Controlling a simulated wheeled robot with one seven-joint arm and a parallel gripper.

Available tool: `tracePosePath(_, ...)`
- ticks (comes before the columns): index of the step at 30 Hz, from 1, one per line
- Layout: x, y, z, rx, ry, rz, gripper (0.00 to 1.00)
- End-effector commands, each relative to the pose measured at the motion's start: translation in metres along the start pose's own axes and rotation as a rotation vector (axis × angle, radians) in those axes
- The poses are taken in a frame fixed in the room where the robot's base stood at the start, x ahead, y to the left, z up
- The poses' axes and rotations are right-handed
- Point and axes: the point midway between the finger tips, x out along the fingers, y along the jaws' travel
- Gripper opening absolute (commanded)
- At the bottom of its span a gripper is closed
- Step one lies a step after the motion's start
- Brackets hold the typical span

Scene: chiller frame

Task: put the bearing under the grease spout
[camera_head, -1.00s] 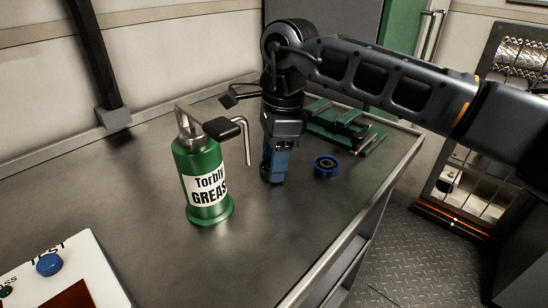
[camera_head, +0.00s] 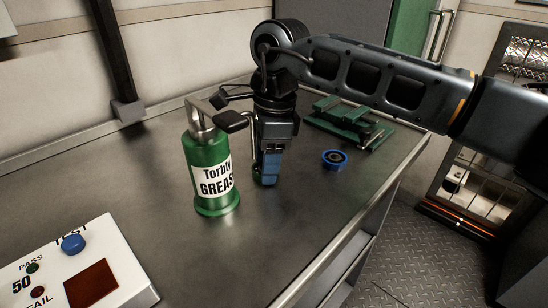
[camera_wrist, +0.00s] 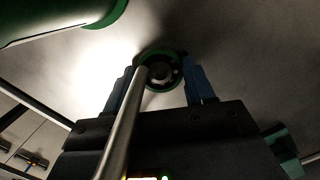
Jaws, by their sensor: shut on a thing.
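The green grease dispenser (camera_head: 208,155) stands upright on the metal bench, labelled "Torbly GREASE". Its grey spout (camera_head: 254,150) bends down on the right side, directly beside my gripper (camera_head: 267,180). My gripper points down with blue fingers, low over the bench. In the wrist view the fingers are shut on a green-rimmed bearing (camera_wrist: 176,82). The spout (camera_wrist: 122,125) crosses in front of it there, its tip overlapping the bearing's left part. I cannot tell the height gap between them. In the head view the held bearing is mostly hidden by the fingers.
A blue-rimmed bearing (camera_head: 334,160) lies on the bench right of my gripper. A green fixture (camera_head: 350,124) sits behind it. A white test box (camera_head: 75,265) with a blue button stands front left. The bench front between is clear.

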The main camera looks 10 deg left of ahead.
Motion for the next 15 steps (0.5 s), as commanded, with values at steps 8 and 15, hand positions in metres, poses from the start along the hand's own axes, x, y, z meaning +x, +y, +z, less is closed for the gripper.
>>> tracePosePath(8,0.0008,0.0011,0.0074,0.0,-0.001,0.0,0.19)
tracePosePath(15,0.0008,0.0011,0.0074,-0.001,-0.001,0.0,0.59)
